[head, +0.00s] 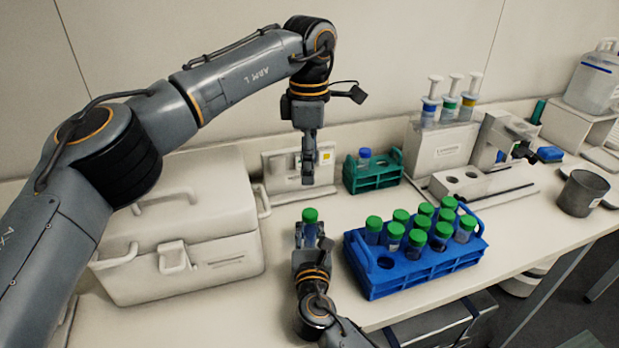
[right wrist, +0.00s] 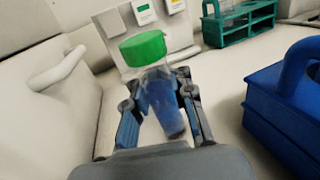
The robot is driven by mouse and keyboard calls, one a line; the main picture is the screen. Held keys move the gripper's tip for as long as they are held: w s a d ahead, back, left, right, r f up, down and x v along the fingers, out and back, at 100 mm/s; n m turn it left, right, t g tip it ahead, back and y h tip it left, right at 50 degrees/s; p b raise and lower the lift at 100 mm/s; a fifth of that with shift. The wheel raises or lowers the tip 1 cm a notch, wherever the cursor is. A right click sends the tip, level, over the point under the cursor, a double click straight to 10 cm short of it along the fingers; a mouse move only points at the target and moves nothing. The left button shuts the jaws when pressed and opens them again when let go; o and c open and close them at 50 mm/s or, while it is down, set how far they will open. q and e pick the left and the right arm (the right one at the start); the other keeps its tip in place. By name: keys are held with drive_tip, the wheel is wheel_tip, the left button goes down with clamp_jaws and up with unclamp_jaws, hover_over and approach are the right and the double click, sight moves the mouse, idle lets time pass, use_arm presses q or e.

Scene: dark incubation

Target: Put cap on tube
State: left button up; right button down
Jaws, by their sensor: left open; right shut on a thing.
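A clear tube (right wrist: 163,100) with a green cap (right wrist: 143,47) sitting on its top is held between the fingers of my right gripper (right wrist: 160,108). In the head view this capped tube (head: 310,230) stands roughly upright over the bench, left of the blue rack. I cannot tell whether the cap is screwed tight. My right gripper (head: 311,243) is shut on the tube. My left gripper (head: 308,179) is above and slightly behind the green cap (head: 310,215), pointing down, apart from it. It is open and I see nothing in it.
A blue rack (head: 412,279) with several green-capped tubes stands just right; its near-left hole is empty. A teal rack (head: 372,180) with a blue-capped tube is behind. A white cooler box (head: 180,225) is close on the left. Pipettes (head: 448,100) stand at the back right.

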idle(0.3)
drive_tip(key=c, duration=1.1)
unclamp_jaws()
drive_tip(key=shift+o, duration=0.2)
drive_tip(key=shift+s, duration=0.1)
drive_tip(key=s, duration=1.2)
drive_tip(key=shift+d, duration=0.2)
drive_tip(key=shift+w, duration=0.1)
